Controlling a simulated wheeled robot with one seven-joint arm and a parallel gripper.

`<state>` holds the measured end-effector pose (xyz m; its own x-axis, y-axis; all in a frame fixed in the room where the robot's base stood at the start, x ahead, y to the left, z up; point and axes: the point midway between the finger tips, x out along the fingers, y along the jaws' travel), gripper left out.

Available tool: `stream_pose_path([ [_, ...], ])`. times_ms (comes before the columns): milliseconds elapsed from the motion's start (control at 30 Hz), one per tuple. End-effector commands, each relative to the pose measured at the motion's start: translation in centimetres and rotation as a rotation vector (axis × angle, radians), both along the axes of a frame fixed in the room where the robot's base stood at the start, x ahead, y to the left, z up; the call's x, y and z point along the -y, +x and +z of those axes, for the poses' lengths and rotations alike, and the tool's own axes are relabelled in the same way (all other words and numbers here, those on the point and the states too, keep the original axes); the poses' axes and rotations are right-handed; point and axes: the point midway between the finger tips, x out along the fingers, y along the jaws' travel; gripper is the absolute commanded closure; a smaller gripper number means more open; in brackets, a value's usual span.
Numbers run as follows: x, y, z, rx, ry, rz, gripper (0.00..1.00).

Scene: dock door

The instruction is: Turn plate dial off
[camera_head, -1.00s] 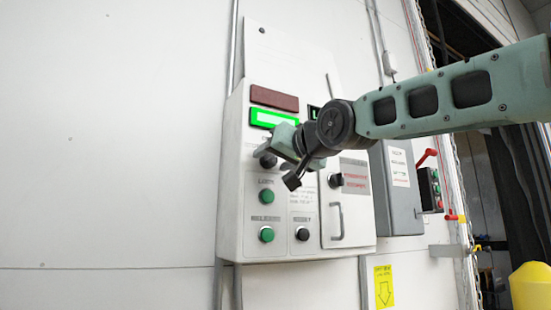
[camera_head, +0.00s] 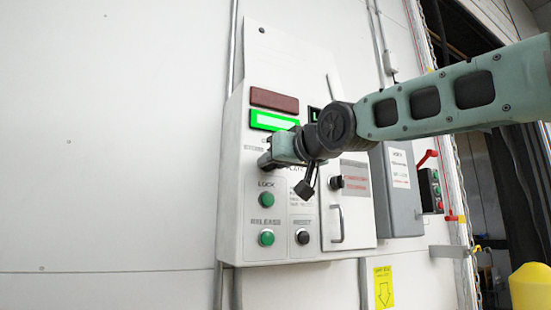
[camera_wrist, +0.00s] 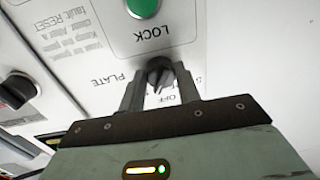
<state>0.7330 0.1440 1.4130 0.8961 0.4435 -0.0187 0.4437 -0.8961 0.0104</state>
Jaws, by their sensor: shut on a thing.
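The plate dial (camera_wrist: 158,72) is a dark knob on the white control box (camera_head: 238,215). In the wrist view it sits between my fingertips, with the labels PLATE and OFF printed beside it, upside down in that view. My gripper (camera_wrist: 160,80) is shut on the dial, one finger on each side. In the head view my gripper (camera_head: 268,160) reaches the box from the right, just below the lit green panel (camera_head: 273,120), and hides most of the dial. The exact angle of the dial's pointer is hard to tell.
A green LOCK button (camera_head: 266,200) is close below the dial, with a green release button (camera_head: 267,237) and a black reset button (camera_head: 302,236) lower. Another black knob (camera_head: 337,183) and a door handle (camera_head: 337,224) are to the right. A grey box (camera_head: 402,215) stands further right.

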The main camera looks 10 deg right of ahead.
Motion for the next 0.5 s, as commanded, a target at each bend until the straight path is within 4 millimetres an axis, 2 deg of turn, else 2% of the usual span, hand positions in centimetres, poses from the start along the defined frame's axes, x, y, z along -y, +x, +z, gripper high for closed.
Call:
stream_pose_path([
  [500,0.08,0.04,0.12,0.161,-0.391,0.000,0.90],
])
